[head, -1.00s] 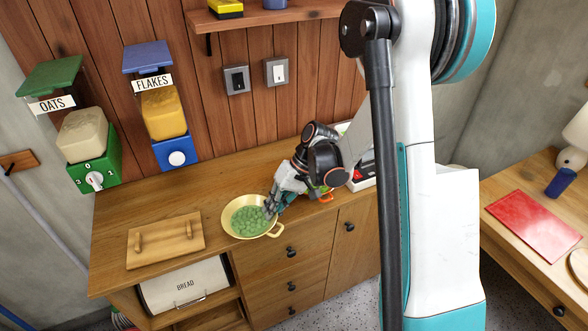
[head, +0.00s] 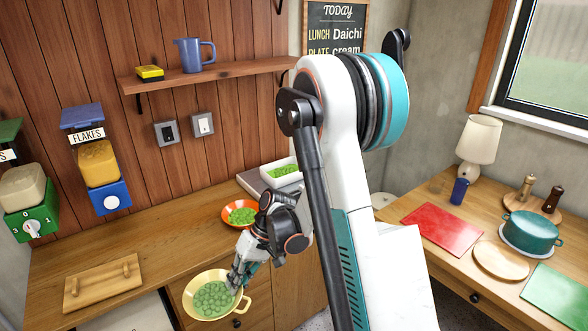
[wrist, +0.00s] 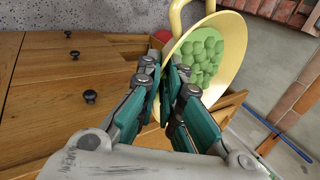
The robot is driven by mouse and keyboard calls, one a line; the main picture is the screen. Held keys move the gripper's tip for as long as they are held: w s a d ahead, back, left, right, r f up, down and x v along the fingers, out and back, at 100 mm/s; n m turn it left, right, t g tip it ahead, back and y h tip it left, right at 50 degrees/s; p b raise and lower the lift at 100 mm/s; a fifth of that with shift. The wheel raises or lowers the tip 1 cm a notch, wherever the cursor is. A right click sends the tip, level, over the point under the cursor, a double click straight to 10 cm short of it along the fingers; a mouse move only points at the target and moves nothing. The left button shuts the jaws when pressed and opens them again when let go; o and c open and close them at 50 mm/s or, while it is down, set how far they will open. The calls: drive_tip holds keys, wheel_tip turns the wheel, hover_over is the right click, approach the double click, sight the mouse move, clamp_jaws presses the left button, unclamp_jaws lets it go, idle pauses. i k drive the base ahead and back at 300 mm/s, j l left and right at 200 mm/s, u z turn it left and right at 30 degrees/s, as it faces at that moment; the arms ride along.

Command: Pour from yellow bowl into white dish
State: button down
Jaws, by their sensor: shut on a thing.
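The yellow bowl (head: 205,275) has two handles and holds several round green pieces (head: 214,299). My gripper (head: 236,278) is shut on its right side in the head view. The bowl appears raised in front of the counter's front edge. In the wrist view the yellow bowl (wrist: 236,42) is beyond the fingers (wrist: 168,78), with the green pieces inside it. The exact grip point is partly hidden by the fingers. The white dish (head: 285,181) stands at the back right of the counter, beyond my gripper, and holds green pieces too.
An orange bowl (head: 228,222) with green pieces stands just left of the white dish, near my wrist. A wooden board with handles (head: 100,284) lies at the left. Cereal dispensers (head: 103,165) hang on the wall. The counter's middle (head: 165,235) is clear.

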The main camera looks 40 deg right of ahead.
sight(278, 174)
drive_tip(key=l+z, duration=0.15)
drive_tip(key=z, duration=0.9)
drive_tip(key=i+l+z, duration=0.1)
drive_tip(key=i+l, duration=0.75)
